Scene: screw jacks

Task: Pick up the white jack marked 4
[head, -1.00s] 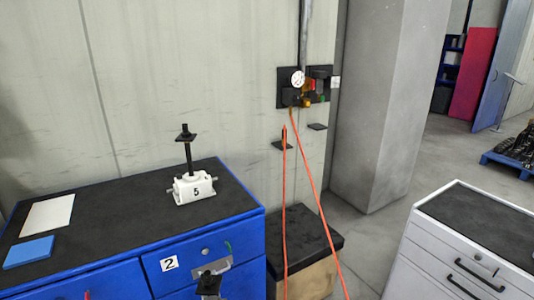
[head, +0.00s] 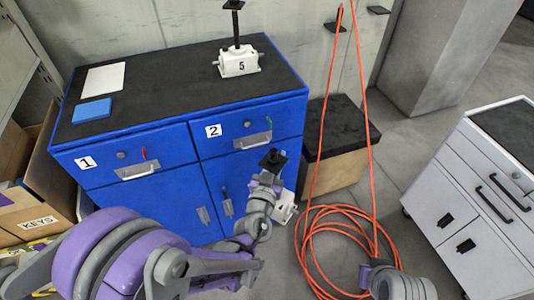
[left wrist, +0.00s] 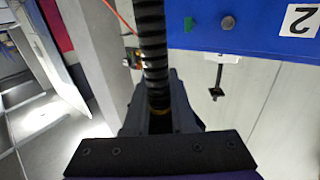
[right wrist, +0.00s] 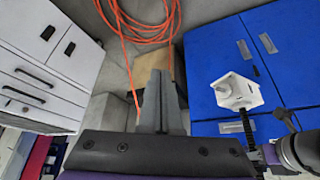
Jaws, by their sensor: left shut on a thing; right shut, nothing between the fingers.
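A white jack (head: 285,207) is in my left gripper (head: 266,181), held in the air in front of the blue cabinet. Its black top plate (head: 272,159) rises above the fingers. In the left wrist view its black threaded screw (left wrist: 154,60) runs between the fingers (left wrist: 160,120). In the right wrist view its white body (right wrist: 237,92) and screw (right wrist: 247,128) show; no number on it is readable. My right gripper (right wrist: 161,100) is shut and empty, apart from the jack. In the head view its wrist shows at the bottom right.
Another white jack marked 5 (head: 238,64) stands on the blue cabinet (head: 180,115), beside a white sheet (head: 103,77) and a blue block (head: 92,110). An orange hose (head: 335,215) lies coiled on the floor. A white cabinet (head: 470,185) stands right, a KEYS box (head: 45,190) left.

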